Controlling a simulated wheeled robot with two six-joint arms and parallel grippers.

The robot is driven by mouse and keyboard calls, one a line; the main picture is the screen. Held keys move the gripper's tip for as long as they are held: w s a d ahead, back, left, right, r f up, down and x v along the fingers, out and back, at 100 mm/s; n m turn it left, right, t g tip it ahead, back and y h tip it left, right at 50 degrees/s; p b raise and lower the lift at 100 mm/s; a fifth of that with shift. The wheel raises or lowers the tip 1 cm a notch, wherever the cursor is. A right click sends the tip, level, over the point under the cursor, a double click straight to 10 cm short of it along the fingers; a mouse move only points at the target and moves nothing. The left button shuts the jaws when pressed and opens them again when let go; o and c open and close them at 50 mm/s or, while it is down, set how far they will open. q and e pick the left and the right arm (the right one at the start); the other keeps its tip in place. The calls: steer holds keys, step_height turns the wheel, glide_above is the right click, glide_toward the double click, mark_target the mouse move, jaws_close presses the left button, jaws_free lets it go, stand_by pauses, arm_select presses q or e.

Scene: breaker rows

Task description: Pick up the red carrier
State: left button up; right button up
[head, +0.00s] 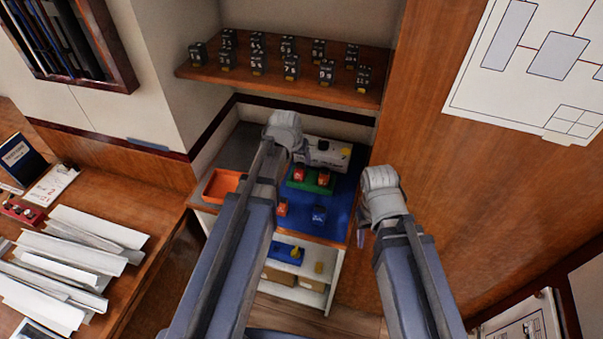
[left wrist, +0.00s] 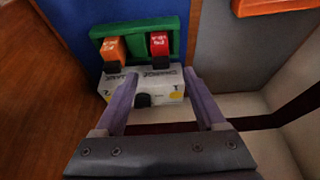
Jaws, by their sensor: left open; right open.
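A red carrier (left wrist: 160,46) with white markings and a dark lower end sits in a green rack (left wrist: 176,24) in the left wrist view. An orange carrier (left wrist: 114,51) stands beside it in the same rack. In the head view, the red carrier (head: 299,174) is the left one in the green rack (head: 310,185). My left gripper (left wrist: 160,76) is open and empty, its fingers over the white box beside the rack, apart from the red carrier. My left gripper (head: 294,142) also shows in the head view. My right gripper (head: 364,222) is open at the blue mat's right side.
A white box (head: 328,154) stands behind the rack. A small red block (head: 282,207) and a blue block (head: 319,215) lie on the blue mat (head: 343,195). An orange tray (head: 209,198) is at the left. A shelf (head: 230,80) with several dark breakers hangs above.

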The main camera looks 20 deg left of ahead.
mark_target(300, 165)
arm_select(q)
steer(key=b+x, duration=0.1)
steer(key=x, duration=0.1)
steer(key=shift+w+f+b, duration=0.15)
steer(key=shift+f+b, duration=0.1)
steer(key=shift+b, duration=0.05)
steer(key=shift+r, duration=0.1)
steer(key=b+x, duration=0.4)
steer(key=x, duration=0.1)
steer(key=shift+w+b, duration=0.15)
steer(key=shift+b, duration=0.2)
steer(key=shift+c, duration=0.2)
jaws_close()
